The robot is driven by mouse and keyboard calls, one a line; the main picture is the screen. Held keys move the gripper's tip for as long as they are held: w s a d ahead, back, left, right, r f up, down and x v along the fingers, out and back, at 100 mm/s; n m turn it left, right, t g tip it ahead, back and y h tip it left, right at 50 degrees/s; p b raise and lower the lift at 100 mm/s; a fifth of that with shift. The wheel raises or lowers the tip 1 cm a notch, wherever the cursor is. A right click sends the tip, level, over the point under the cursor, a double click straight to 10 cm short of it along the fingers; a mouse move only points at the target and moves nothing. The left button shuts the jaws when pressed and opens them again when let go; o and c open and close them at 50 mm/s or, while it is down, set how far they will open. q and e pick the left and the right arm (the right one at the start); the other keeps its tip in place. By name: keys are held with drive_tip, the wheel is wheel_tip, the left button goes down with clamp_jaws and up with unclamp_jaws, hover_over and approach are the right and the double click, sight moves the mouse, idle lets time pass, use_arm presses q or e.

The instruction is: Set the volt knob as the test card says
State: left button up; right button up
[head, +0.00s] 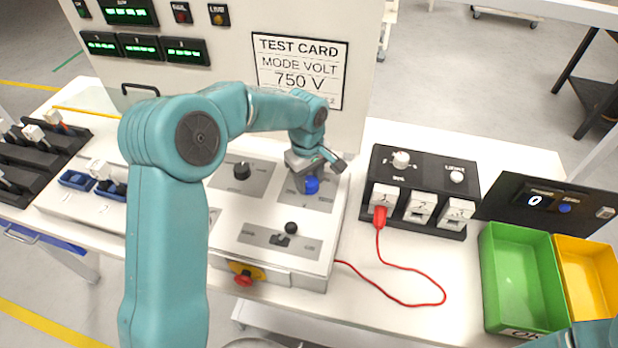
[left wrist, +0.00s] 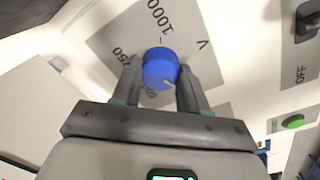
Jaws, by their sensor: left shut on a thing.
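The test card (head: 300,70) on the upright panel reads MODE VOLT, 750 V; my left arm partly covers its lowest line. The volt knob (head: 311,185) is blue and sits on a grey plate of the white console. My left gripper (head: 315,170) is over it, shut on it. In the left wrist view the fingers (left wrist: 160,85) hold the blue knob (left wrist: 160,66) from both sides. The plate shows 1000 above the knob, a partly hidden "50" number to the left, and V to the right. A small pale mark shows on the knob's near side; I cannot tell its exact setting.
A black knob (head: 242,171), a black-handled switch (head: 284,236) and a red stop button (head: 243,279) are near on the console. At right stand a black socket box (head: 420,190) with a red plug (head: 380,215), a green bin (head: 520,275) and a yellow bin (head: 585,275).

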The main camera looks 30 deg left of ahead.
use_arm(q)
drive_tip(key=m, duration=0.3)
drive_tip(key=shift+f+b, duration=0.1)
drive_tip(key=shift+b, duration=0.25)
drive_tip(key=m, duration=0.7)
drive_tip(key=shift+m, duration=0.4)
drive_tip(key=m, duration=0.4)
drive_tip(key=shift+d+g, duration=0.1)
drive_tip(key=shift+g, duration=0.2)
drive_tip(key=m, duration=0.4)
drive_tip(key=shift+w, duration=0.1)
drive_tip(key=m, duration=0.4)
drive_tip(key=shift+m, duration=0.3)
drive_tip(key=m+p, duration=0.1)
drive_tip(key=m, duration=0.2)
drive_tip(key=shift+m, duration=2)
